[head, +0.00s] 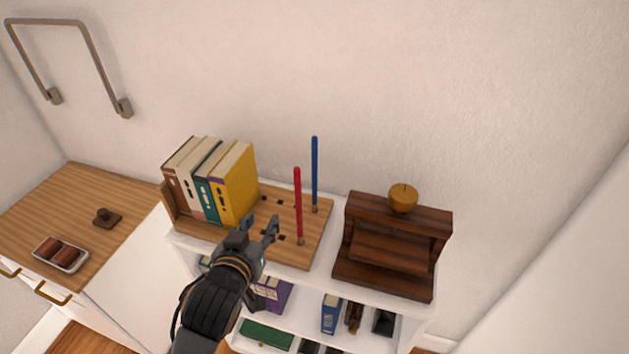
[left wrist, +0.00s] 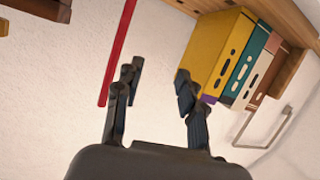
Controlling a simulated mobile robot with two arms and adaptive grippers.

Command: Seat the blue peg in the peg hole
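The blue peg (head: 315,172) is a thin upright rod at the back right of the wooden board (head: 317,232). Its lower end is at the board surface; I cannot tell how deep it sits. The board has several dark peg holes (head: 281,238). A red peg (head: 298,205) stands upright in front of the blue peg and also shows in the left wrist view (left wrist: 118,55). My left gripper (head: 260,227) is over the front of the board, left of the red peg. Its fingers are apart and empty in the left wrist view (left wrist: 157,78). My right gripper is out of view.
Several upright books (head: 236,185) stand at the board's left end. A dark wooden stand (head: 391,248) with a round orange-brown object (head: 403,198) is to the right. A wooden counter (head: 75,205) with a small tray (head: 61,254) is at the left. The wall is close behind.

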